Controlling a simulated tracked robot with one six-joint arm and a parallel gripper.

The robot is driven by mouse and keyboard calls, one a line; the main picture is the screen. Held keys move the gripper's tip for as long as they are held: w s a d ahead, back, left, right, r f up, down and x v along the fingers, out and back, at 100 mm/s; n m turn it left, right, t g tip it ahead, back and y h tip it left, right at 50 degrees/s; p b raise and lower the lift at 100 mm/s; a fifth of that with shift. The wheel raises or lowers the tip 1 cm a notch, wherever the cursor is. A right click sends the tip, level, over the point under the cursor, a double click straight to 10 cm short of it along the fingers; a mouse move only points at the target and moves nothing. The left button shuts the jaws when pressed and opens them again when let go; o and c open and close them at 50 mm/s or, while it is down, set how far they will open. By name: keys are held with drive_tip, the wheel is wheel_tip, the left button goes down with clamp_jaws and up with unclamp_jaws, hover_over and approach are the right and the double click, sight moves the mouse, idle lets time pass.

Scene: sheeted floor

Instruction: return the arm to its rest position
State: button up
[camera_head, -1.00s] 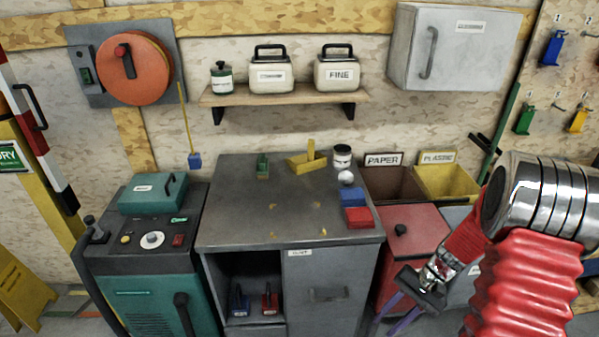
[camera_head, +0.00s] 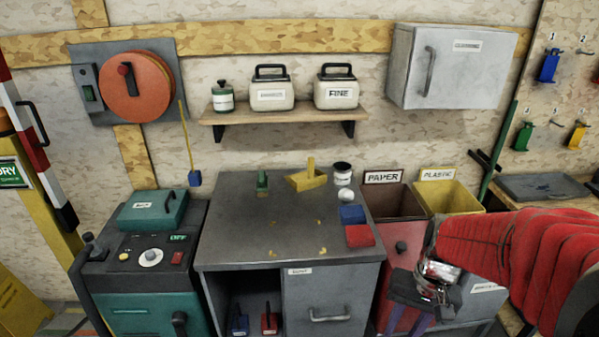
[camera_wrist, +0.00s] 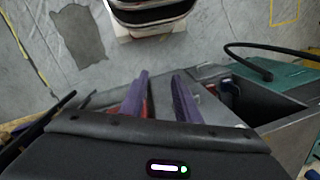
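My gripper (camera_head: 403,325) shows in the head view at the lower right, in front of the red cabinet under the bins, with purple fingers pointing down and partly cut off by the lower edge. My red-sleeved arm reaches to it from the right edge. In the wrist view my gripper (camera_wrist: 160,96) has its two purple fingers apart with nothing between them. It is open and empty. The arm's base is not clear in the head view.
A grey workbench (camera_head: 240,225) with blocks and a jar stands left of my gripper. Bins marked paper (camera_head: 388,200) and plastic (camera_head: 452,197) stand behind it. A teal machine (camera_head: 140,265) is at the left. A wooden table (camera_head: 560,192) is at the right.

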drive_tip(key=s+a+r+n+t, duration=0.2)
drive_tip(key=s+a+r+t, duration=0.1)
drive_tip(key=r, duration=0.4)
drive_tip(key=s+a+r+n+t+h, duration=0.1)
drive_tip(key=s+a+r+t, duration=0.2)
drive_tip(key=r, duration=0.4)
drive_tip(key=shift+r+n+h, duration=0.2)
drive_tip(key=shift+n+h, duration=0.1)
drive_tip(key=shift+n, duration=0.1)
drive_tip(key=shift+s, duration=0.1)
idle(0.7)
